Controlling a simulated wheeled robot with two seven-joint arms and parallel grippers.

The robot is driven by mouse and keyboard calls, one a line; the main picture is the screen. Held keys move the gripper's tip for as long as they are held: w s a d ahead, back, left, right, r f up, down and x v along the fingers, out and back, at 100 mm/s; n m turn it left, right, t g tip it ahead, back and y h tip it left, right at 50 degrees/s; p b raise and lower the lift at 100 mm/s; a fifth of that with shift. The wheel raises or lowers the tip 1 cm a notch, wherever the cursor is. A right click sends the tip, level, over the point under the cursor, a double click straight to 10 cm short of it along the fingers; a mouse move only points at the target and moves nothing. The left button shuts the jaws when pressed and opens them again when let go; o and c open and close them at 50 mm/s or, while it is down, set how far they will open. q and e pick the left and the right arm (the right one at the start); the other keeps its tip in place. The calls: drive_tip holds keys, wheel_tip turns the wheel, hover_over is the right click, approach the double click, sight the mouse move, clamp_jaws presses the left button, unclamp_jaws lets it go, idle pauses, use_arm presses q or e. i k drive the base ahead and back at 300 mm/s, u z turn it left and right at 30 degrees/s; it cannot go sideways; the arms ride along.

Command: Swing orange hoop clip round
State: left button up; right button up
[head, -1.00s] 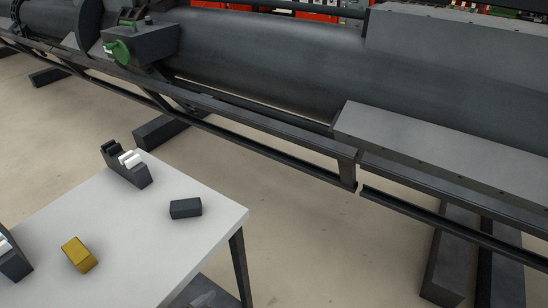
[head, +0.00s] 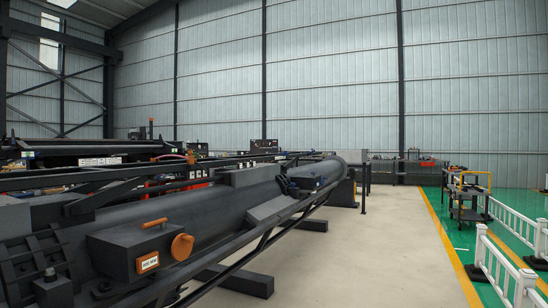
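A dark grey box (head: 130,250) sits on the side of the long dark cylinder of the machine at the lower left. An orange round piece (head: 182,247) is on the box's right end. A short orange lever (head: 155,223) lies nearly level on its top. An orange-framed label (head: 147,262) is on its front. I cannot tell which orange part is the hoop clip. Neither of my grippers is in view.
The long machine (head: 235,205) runs away from the lower left, with dark rails and floor blocks (head: 246,284) along its near side. Pale floor (head: 365,250) is clear to its right. White railings (head: 505,265) and a dark cart (head: 467,205) stand farther right.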

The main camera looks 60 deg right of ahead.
sight(191, 158)
drive_tip(key=z, duration=0.95)
drive_tip(key=i, duration=0.65)
drive_tip(key=z, duration=0.8)
drive_tip(key=i, duration=1.85)
drive_tip(key=u, duration=0.4)
